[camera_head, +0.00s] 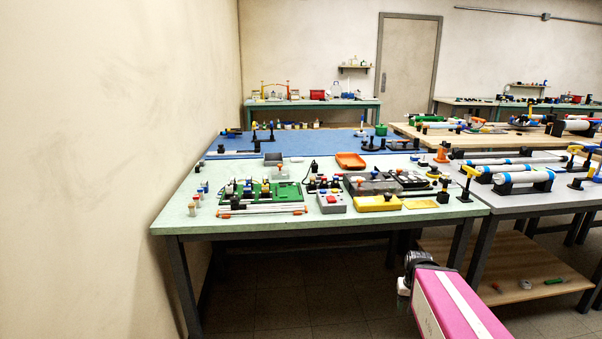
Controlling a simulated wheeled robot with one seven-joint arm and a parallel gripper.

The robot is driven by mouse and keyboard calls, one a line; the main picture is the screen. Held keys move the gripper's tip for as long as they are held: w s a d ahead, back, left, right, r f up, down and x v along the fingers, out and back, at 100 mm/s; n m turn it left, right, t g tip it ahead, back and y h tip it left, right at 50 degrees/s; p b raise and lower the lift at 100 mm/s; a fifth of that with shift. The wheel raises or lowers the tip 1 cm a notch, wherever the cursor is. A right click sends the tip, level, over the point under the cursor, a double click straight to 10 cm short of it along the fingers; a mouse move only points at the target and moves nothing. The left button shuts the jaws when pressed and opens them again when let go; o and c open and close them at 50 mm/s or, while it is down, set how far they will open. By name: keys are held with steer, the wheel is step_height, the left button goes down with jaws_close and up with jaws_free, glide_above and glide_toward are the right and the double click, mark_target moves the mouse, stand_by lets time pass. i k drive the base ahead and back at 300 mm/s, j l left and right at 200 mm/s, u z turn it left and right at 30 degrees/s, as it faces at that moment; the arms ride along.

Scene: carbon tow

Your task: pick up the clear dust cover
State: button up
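I cannot pick out the clear dust cover with certainty. A see-through grey, box-like shape (371,186) stands among dark parts right of centre on the near pale green table, and it may be the cover. A pink and white part of my arm with a dark end shows at the lower right, below and in front of the table edge. No gripper fingers can be made out, and nothing of mine touches the objects on the table.
The near table (190,229) holds a green board (287,190), a grey box with a red button (332,204), a yellow case (377,204) and an orange tray (350,160). A grey table (500,203) adjoins on the right. A wall stands left.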

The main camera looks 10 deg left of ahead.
mark_target(278, 172)
steer(key=u, duration=1.25)
